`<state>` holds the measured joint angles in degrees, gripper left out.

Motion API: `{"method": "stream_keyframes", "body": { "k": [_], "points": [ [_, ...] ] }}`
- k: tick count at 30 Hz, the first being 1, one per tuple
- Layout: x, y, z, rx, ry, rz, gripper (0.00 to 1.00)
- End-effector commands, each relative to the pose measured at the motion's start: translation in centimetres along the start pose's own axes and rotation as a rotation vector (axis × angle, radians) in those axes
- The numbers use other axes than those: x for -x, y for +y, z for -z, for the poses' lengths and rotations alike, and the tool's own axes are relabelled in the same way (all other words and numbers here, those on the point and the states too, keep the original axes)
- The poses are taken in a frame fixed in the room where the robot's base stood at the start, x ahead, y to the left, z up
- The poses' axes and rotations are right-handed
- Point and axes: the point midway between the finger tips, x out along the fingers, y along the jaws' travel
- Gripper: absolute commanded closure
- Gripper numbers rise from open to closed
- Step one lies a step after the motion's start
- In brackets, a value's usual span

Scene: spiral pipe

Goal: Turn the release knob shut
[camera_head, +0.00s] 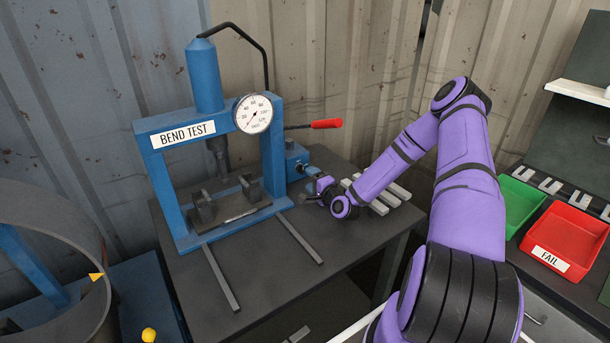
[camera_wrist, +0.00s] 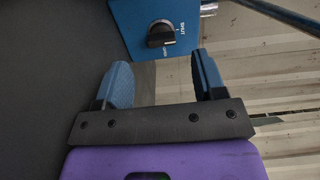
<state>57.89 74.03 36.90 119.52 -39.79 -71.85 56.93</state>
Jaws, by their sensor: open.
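The release knob (camera_wrist: 160,34) is a black knob on the face of a blue box (camera_wrist: 131,24), with white lettering beside it, one word reading SHUT. The knob looks elongated across the wrist picture; I cannot tell exactly which mark it points at. My gripper (camera_wrist: 161,66) is open, its two blue fingers pointing toward the box. The knob lies beyond the fingertips, in line with the gap between them, and looks apart from them. In the head view my gripper (camera_head: 311,182) is close to the blue box (camera_head: 296,160) on the press's right side, and the knob is hidden.
The blue bend test press (camera_head: 277,150) stands on a dark table (camera_head: 270,270), with a dial gauge (camera_head: 253,114) and a red-handled lever (camera_head: 326,124) above the box. Pale bars (camera_head: 398,190) lie behind my forearm. Green (camera_head: 520,200) and red (camera_head: 568,238) trays are at right.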

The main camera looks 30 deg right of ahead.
Motion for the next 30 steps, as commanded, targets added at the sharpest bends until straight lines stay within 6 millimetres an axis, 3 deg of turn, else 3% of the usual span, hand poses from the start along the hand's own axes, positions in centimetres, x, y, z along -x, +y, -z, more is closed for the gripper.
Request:
{"method": "stream_keyframes", "body": {
  "k": [3,10,30],
  "points": [
    [2.2,0.1,0.0,-0.002,0.001,-0.003,0.36],
    [4.5,0.0,0.0,0.0,0.001,-0.001,0.36],
    [4.8,0.0,0.0,0.0,0.001,0.0,0.36]
  ]
}}
